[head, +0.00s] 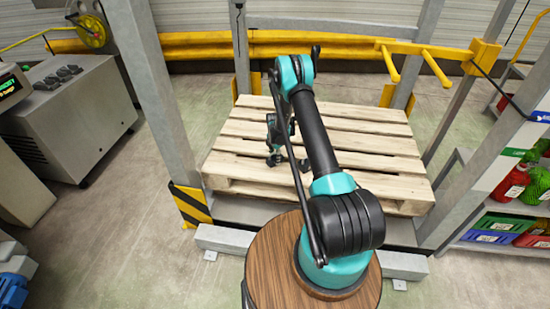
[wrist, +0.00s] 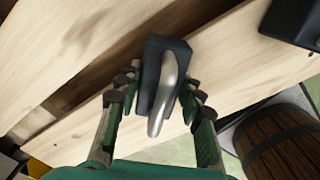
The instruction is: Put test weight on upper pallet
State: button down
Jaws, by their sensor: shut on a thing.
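The test weight is a dark block (wrist: 153,60) with a curved silver handle, seen in the wrist view between the fingers of my gripper (wrist: 160,80). The gripper is shut on it. The pallet's slats (wrist: 60,40) lie below the weight in the wrist view. I cannot tell whether the weight touches them. Only one pallet is clearly seen, inside a grey frame.
Grey uprights (head: 150,90) stand around the pallet. A yellow rail (head: 200,45) runs behind, and yellow forks (head: 435,55) stick out at the upper right. A shelf with red and green goods (head: 515,185) is at the right, and a grey cabinet (head: 85,115) at the left. Most visible slats are bare.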

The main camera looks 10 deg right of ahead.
jog(key=c, duration=1)
grip_release()
jog(key=shift+f, duration=0.1)
notch_tip(320, 180, up, 12)
jog(key=shift+r, duration=0.1)
jog(key=s+d+r+m+t, duration=0.1)
jog(key=s+r+m, duration=0.6)
jog(key=r, duration=0.4)
jog(key=s+d+r+m+t, duration=0.15)
jog(key=s+r+m, duration=0.25)
jog(key=s+r, duration=0.6)
jog(key=s+r+m, duration=0.1)
jog(key=s+m, duration=0.3)
jog(key=s, duration=0.4)
jog(key=s+d+r+m+t, duration=0.1)
jog(key=s+m, duration=0.3)
jog(key=s, duration=0.4)
jog(key=s+r+m, duration=0.2)
jog(key=s+m, duration=0.2)
jog(key=s, duration=0.4)
jog(key=shift+s+d+r+t, duration=0.15)
jog(key=shift+s+d+t, duration=0.15)
jog(key=shift+s+t, duration=0.05)
